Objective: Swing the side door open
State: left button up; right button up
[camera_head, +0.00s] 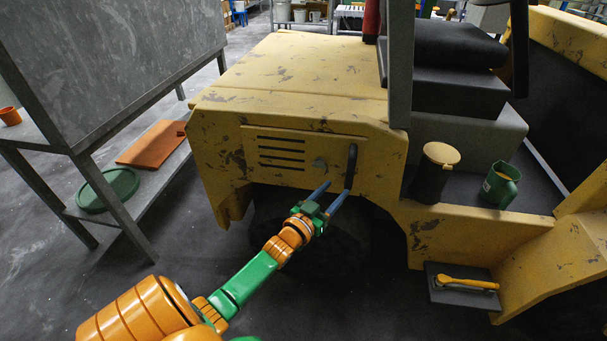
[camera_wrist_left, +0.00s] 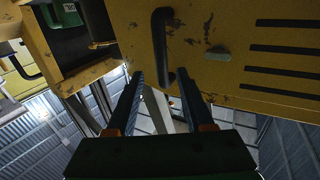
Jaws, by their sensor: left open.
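The side door (camera_head: 275,150) is a worn yellow panel with dark vent slots and a small grey latch (camera_head: 319,163) on the flank of a yellow vehicle. It looks closed, flush with the body. A black upright bar handle (camera_head: 351,167) is at its right end. My left gripper (camera_head: 337,188) is open, its blue fingers pointing at the handle's lower part. In the left wrist view the handle (camera_wrist_left: 161,45) extends down between the two fingertips (camera_wrist_left: 160,75), with a gap on each side. I cannot tell how deep it sits between them. My right gripper is not in view.
A grey metal rack (camera_head: 105,190) with a green round lid (camera_head: 108,190) and an orange board (camera_head: 152,143) stands left. A dark cup with a yellow lid (camera_head: 432,175) and a green mug (camera_head: 501,183) sit on the vehicle's floor. A step (camera_head: 462,295) juts out at lower right.

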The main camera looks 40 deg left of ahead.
aim_at(348, 176)
pick_arm(q)
jog(key=w+b, duration=0.5)
jog(key=w+a+f+b, duration=0.1)
jog(key=w+b, duration=0.2)
jog(key=shift+w, duration=0.1)
jog(key=shift+r+p, duration=0.3)
jog(key=shift+p, duration=0.25)
jog(key=c, duration=0.3)
grip_shut()
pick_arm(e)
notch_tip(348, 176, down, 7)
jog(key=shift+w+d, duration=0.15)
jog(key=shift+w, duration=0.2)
